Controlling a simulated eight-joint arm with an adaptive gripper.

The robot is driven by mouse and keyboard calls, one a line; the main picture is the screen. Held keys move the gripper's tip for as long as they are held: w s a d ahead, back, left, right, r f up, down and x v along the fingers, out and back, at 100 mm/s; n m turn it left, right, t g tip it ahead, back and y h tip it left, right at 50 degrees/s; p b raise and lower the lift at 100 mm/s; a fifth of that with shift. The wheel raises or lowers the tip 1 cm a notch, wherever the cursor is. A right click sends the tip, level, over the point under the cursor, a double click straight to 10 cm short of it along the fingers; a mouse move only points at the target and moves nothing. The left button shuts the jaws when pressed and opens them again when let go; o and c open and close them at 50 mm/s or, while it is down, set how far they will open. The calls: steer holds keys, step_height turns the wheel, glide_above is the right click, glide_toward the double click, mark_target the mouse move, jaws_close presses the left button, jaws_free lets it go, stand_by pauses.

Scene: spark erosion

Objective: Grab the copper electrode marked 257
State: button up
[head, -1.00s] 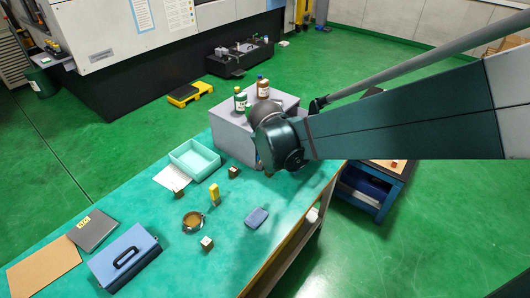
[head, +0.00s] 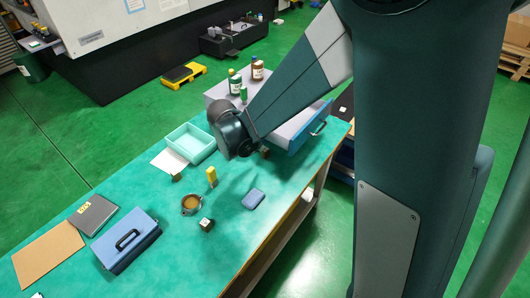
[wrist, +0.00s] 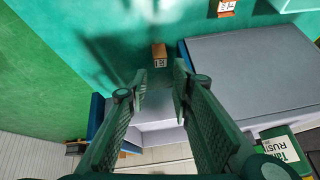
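Several small copper-brown blocks with pale labels lie on the green mat. In the head view one is by the white sheet (head: 176,177), one near the yellow-handled item (head: 207,224), and one just right of my wrist (head: 265,153). In the wrist view one block (wrist: 160,55) lies beyond my fingertips, beside the grey cabinet; another (wrist: 227,7) is cut by the top edge. I cannot read any label surely as 257. My gripper (wrist: 161,76) is open and empty, its fingers pointing toward the nearer block, apart from it. My arm hides the fingers in the head view.
A grey cabinet (wrist: 250,75) with bottles on top stands close beside the fingers; its blue front (head: 308,128) shows in the head view. A teal tray (head: 190,143), brown ring dish (head: 191,203), blue pad (head: 253,199) and blue case (head: 124,240) lie on the mat.

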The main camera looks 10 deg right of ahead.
mark_target(265, 150)
steer(key=shift+f, duration=0.15)
steer(key=shift+b+x, duration=0.7)
steer(key=shift+x, duration=2.6)
steer(key=shift+d, duration=0.1)
steer(key=shift+b+x, duration=0.7)
steer(key=shift+x, duration=1.9)
jaws_close()
steer(key=shift+r, duration=0.3)
